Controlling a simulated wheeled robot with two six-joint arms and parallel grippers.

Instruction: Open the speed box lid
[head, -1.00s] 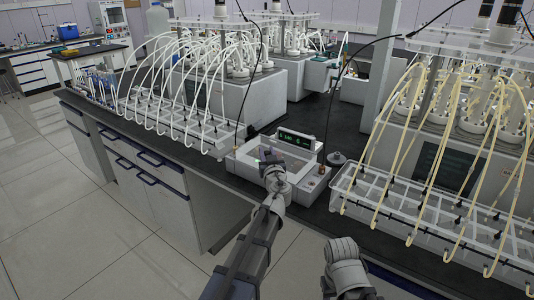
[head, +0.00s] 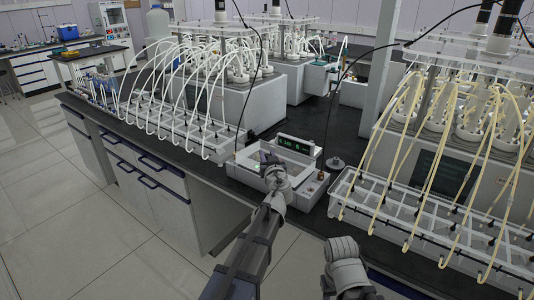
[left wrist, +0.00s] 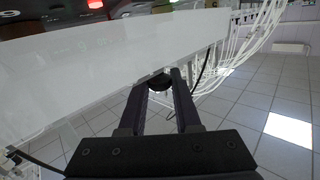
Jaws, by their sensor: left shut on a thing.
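The speed box (head: 247,170) is a low white box with a green-lit display (head: 294,145) at its back. It stands near the front edge of the black bench. My left gripper (head: 270,160) is over the box, and my arm hides part of it. In the left wrist view, my left gripper (left wrist: 161,78) is shut on a small dark round knob (left wrist: 160,84) by a broad pale panel (left wrist: 90,68), which looks like the lid. How far the lid is raised is hard to tell.
A white rack with yellowish tubes (head: 420,225) stands close to the right of the box. Another rack with white tubes (head: 180,130) stands to its left. A small round weight-like object (head: 335,162) with a black cable is behind right. The floor in front is clear.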

